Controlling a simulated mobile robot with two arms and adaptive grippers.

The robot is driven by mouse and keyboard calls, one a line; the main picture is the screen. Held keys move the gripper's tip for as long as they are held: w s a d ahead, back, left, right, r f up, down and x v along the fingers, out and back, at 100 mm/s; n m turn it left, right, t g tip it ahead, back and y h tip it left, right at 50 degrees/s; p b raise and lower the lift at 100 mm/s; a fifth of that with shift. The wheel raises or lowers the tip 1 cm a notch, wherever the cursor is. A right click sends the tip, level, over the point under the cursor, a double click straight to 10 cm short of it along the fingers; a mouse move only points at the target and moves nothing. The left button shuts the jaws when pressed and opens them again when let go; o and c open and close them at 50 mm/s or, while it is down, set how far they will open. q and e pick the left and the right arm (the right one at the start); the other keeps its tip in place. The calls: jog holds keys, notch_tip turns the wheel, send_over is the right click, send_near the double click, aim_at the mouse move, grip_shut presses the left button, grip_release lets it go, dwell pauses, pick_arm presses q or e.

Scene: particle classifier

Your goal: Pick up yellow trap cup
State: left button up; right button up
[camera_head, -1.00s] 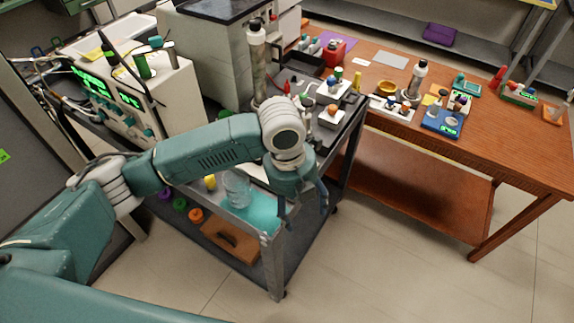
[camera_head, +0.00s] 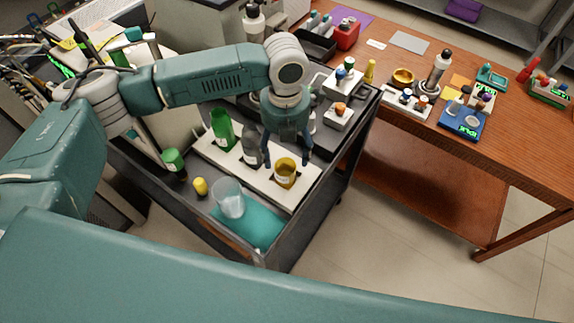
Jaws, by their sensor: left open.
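The yellow trap cup (camera_head: 285,172) is a short open-topped cup with a pale label. It stands upright on a white board (camera_head: 211,146) on the dark cart. My left gripper (camera_head: 287,159) points down with its fingers spread, just above and behind the cup in the picture. The gap between its fingers looks empty, and I cannot tell whether a finger touches the cup. My right gripper is not in view.
A wooden bench (camera_head: 520,160) holds several items at right.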

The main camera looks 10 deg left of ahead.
aim_at(285, 167)
pick_arm(q)
jog(key=shift+s+f, duration=0.25)
jog(key=shift+f, duration=1)
jog(key=shift+f+p, duration=0.35)
jog(key=shift+p, duration=0.15)
jog(key=f, duration=0.2)
jog(key=f+p, duration=0.1)
jog(key=f, duration=0.1)
jog(key=shift+w+a+f+p, duration=0.1)
jog(key=shift+w+f+p, duration=0.1)
jog(key=shift+p, duration=0.1)
jog(key=shift+f, duration=0.1)
jog(key=shift+c, duration=0.3)
jog(key=c, duration=1.2)
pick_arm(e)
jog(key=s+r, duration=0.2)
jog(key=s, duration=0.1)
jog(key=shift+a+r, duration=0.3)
